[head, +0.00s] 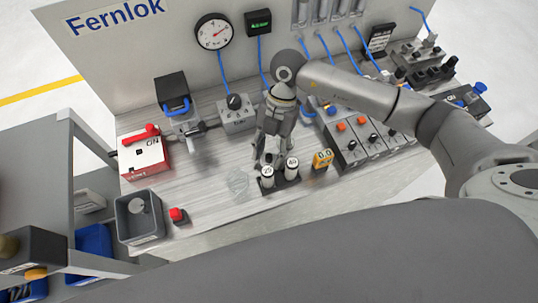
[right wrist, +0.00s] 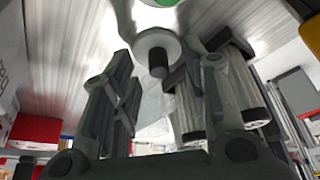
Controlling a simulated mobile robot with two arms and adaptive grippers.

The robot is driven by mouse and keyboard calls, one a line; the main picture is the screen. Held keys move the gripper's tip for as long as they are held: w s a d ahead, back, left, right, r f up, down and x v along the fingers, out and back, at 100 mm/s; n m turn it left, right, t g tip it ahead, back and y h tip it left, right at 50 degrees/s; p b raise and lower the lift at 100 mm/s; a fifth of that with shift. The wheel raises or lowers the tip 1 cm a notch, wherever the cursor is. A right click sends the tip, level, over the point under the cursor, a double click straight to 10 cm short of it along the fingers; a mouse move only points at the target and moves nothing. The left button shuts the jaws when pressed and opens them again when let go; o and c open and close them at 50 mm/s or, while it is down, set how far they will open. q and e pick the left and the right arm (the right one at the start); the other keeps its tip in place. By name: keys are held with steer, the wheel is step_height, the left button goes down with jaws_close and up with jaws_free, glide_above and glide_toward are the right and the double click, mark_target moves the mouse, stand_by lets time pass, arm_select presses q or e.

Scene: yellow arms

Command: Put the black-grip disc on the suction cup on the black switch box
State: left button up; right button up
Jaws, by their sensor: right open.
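My right gripper (head: 266,158) points down over the bench, just behind two pale cylinders in a black holder (head: 281,181). In the right wrist view its fingers (right wrist: 165,75) are spread apart. A pale disc with a black grip (right wrist: 157,52) shows between and beyond the fingertips; I cannot tell whether they touch it. In the head view I cannot make the disc out near the gripper. A dark-topped box with a blue handle (head: 171,90) stands at the back left. I cannot tell which box is the black switch box, and no suction cup is clear. My left gripper is not in view.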

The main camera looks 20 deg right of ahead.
steer(key=shift+f, duration=0.2)
jaws_close()
